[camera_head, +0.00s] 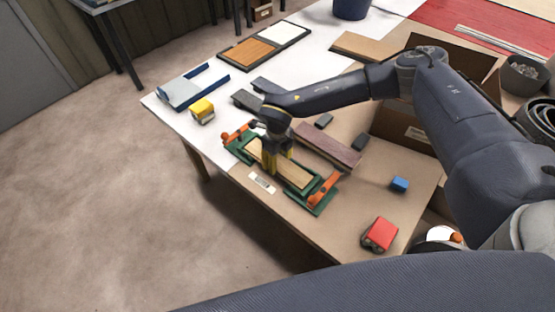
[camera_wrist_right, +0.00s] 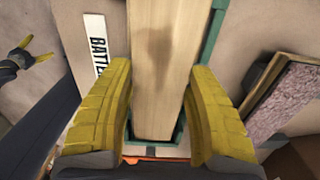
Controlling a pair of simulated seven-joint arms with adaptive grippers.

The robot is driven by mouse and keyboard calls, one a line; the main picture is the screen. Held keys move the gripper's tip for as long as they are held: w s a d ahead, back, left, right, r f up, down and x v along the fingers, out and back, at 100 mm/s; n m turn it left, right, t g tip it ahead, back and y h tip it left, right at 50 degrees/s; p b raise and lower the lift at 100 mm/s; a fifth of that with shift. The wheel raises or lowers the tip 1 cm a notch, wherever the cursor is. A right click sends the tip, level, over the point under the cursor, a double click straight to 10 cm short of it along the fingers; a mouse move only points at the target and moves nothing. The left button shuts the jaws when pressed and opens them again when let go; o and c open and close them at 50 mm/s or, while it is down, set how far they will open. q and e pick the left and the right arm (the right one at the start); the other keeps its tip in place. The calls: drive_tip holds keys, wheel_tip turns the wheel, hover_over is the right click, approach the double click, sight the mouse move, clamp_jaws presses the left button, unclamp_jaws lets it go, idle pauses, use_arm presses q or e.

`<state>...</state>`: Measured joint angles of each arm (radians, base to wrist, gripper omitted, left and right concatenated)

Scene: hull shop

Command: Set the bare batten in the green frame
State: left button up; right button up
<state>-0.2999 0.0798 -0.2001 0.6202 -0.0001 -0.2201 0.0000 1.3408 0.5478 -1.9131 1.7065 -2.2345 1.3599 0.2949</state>
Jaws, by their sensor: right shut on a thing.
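The bare batten (camera_head: 292,173) is pale wood and lies lengthwise within the outline of the green frame (camera_head: 318,207). My right gripper (camera_head: 274,168) is shut on it, with a yellow finger on each long side. In the right wrist view the bare batten (camera_wrist_right: 168,60) runs between the fingers, its near end inside the frame's green edges (camera_wrist_right: 183,135). I cannot tell if it rests on the frame's floor or sits slightly above. Orange clamps stand at the frame's two ends (camera_head: 236,134) (camera_head: 323,189). My left gripper (camera_wrist_right: 32,52) shows open and empty in the right wrist view.
A purple-brown batten (camera_head: 326,146) lies behind the frame. A label (camera_head: 262,183) lies in front. Around are a yellow block (camera_head: 202,111), a blue block (camera_head: 399,184), a red block (camera_head: 380,234) and a cardboard box (camera_head: 405,128). The table's front edge is close.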

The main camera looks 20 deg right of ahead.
idle(0.3)
drive_tip(key=o, duration=1.3)
drive_tip(key=shift+r, duration=3.45)
